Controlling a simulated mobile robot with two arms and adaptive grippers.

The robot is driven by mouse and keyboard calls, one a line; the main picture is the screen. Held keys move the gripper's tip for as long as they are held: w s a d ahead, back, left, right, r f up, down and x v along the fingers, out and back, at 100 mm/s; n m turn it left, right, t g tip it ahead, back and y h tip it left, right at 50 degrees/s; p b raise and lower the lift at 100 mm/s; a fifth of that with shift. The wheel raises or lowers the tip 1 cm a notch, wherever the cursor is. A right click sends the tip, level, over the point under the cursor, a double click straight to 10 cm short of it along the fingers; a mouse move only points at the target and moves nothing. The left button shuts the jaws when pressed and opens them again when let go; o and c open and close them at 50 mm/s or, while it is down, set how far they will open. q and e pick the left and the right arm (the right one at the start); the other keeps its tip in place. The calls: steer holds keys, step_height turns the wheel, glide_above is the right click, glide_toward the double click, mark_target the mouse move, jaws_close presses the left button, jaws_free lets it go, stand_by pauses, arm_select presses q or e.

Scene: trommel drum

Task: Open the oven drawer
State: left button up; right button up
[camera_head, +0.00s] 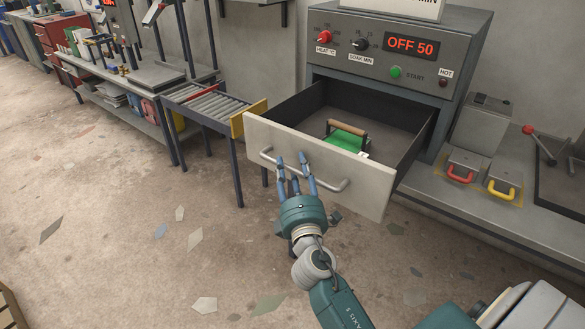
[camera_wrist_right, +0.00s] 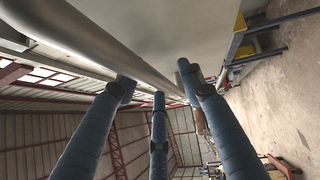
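The oven drawer (camera_head: 225,134) is pulled out of the grey oven (camera_head: 455,60), with its pale front panel toward me. A metal bar handle (camera_head: 333,187) runs across that panel and also shows in the wrist view (camera_wrist_right: 100,40). My right gripper (camera_head: 296,165) is at the handle's middle, its blue fingers straight and spread. In the wrist view its three fingers (camera_wrist_right: 160,90) are extended beside the bar, not curled around it. Whether they touch it I cannot tell. My left gripper is not in view.
Inside the drawer lies a green item (camera_head: 345,141) with a wooden handle. The display reads OFF 50. A roller stand (camera_head: 212,104) is close left of the drawer. Grey boxes with red and yellow handles (camera_head: 490,175) sit on the right bench. The floor in front is clear.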

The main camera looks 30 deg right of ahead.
steer(key=v, duration=1.2)
stand_by(0.4)
steer(key=a+f+m+g+y, duration=0.1)
steer(key=a+f+g+y, duration=0.15)
steer(key=f, duration=1.05)
steer(key=a+f+m+g+y, duration=0.1)
steer(key=a+f+g+y, duration=0.15)
steer(key=f, duration=1.05)
steer(key=s+a+f+m+g+y, duration=0.1)
steer(key=s+f+g, duration=0.1)
steer(key=s+f, duration=0.45)
steer(key=s+a+f+m+g, duration=0.1)
steer(key=s+f+m+g, duration=0.15)
steer(key=f, duration=0.75)
steer(key=s+f+m+g, duration=0.2)
steer(key=s+f, duration=0.5)
steer(key=s, duration=0.3)
steer(key=s+d+f+m+g+y, duration=0.1)
steer(key=s+f+m+g, duration=0.2)
steer(key=s+f, duration=0.4)
steer(key=s+f+m+g, duration=0.2)
steer(key=s+f, duration=0.4)
steer(key=s, duration=0.8)
steer(key=shift+s+d+f+g, duration=0.35)
steer(key=shift+s+f, duration=0.05)
